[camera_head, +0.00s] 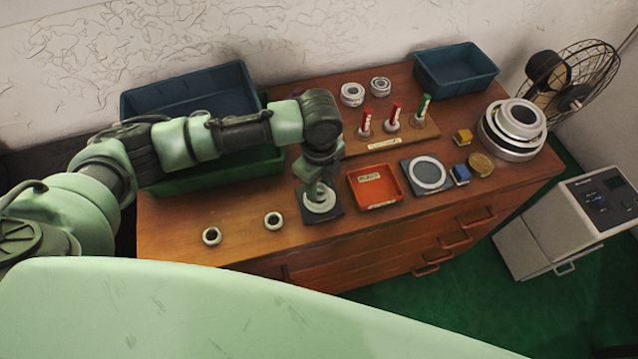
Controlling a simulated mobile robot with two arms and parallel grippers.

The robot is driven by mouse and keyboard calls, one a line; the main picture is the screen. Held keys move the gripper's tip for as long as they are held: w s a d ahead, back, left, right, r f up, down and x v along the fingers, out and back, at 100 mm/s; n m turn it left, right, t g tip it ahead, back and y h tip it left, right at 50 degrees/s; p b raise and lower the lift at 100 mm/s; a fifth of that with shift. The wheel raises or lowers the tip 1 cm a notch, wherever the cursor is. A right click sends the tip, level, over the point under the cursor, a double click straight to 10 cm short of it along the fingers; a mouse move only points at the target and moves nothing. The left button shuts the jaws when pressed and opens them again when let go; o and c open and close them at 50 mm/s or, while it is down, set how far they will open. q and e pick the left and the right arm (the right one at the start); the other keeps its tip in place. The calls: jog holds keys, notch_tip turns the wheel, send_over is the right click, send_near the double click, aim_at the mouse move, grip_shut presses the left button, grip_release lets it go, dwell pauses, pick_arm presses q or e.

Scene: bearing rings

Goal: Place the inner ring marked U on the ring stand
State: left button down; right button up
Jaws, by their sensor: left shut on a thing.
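My left gripper (319,187) points down at the middle of the table, over a dark square pad (335,208). It is shut on a small ring, which its fingers mostly hide. A pale round piece (319,203) shows right below the fingers on the pad. I cannot tell whether this is the ring stand or whether the ring touches it. Two small inner rings, one (212,236) farther left and one (273,221) nearer the gripper, lie on the bare wood. No letter U is readable on any ring. My right gripper is not in view.
Right of the gripper are an orange tray (375,187) and a grey pad with a pale ring (428,173). Behind stands a wooden board (380,140) with red and green upright pieces. The front left is mostly clear.

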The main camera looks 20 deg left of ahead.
pick_arm(q)
jog(key=shift+f, duration=0.15)
jog(key=shift+f+b, duration=0.45)
jog(key=shift+f, duration=0.45)
jog(key=c, duration=0.8)
grip_release()
jog(key=shift+c, duration=0.2)
notch_tip(320, 180, up, 8)
jog(key=shift+b, duration=0.45)
jog(key=shift+s+f, duration=0.1)
jog(key=shift+f, duration=0.05)
